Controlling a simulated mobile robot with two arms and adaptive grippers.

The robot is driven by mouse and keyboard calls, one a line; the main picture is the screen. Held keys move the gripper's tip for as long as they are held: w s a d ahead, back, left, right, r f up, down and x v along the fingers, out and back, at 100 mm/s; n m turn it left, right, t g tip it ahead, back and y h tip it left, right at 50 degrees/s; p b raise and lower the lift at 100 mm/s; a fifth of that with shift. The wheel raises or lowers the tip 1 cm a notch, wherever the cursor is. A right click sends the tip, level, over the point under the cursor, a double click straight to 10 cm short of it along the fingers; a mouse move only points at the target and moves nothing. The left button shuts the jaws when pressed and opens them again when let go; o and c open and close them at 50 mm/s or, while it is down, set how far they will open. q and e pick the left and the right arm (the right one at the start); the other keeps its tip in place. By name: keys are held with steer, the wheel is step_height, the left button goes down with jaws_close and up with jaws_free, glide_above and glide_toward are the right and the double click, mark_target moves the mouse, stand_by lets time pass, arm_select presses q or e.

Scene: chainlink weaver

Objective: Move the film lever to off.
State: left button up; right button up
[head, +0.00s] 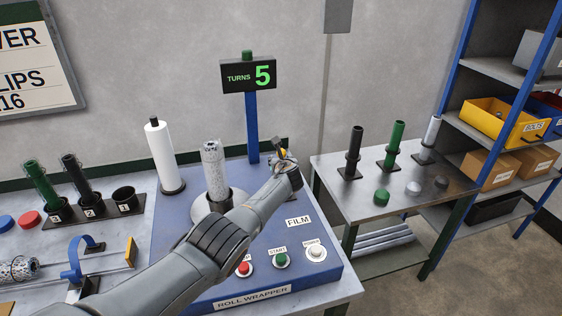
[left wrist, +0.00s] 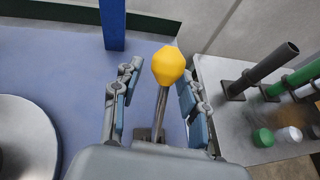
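The film lever has a yellow knob (left wrist: 168,65) on a metal rod that rises from a dark base in the left wrist view. In the left wrist view my left gripper (left wrist: 158,90) is open, with one finger on each side of the lever and gaps between fingers and rod. The FILM label (head: 298,222) is on the blue roll wrapper (head: 175,280), in front of my gripper. No off mark can be made out. My right gripper is not in view.
A wrapped mesh roll (head: 212,170) stands upright on the turntable, left of my gripper. A white film roll (head: 160,155) stands behind it. A sign (head: 249,77) reads TURNS 5. Red, green and white buttons line the front. A side table (head: 345,185) stands to the right.

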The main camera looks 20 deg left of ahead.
arm_select(q)
steer(key=shift+d+f, duration=0.15)
steer(key=shift+d, duration=0.2)
steer(key=shift+s+d, duration=0.3)
steer(key=shift+s, duration=0.05)
steer(key=a+v, duration=0.1)
steer(key=v, duration=1)
steer(key=shift+r, duration=0.35)
steer(key=shift+s, duration=0.1)
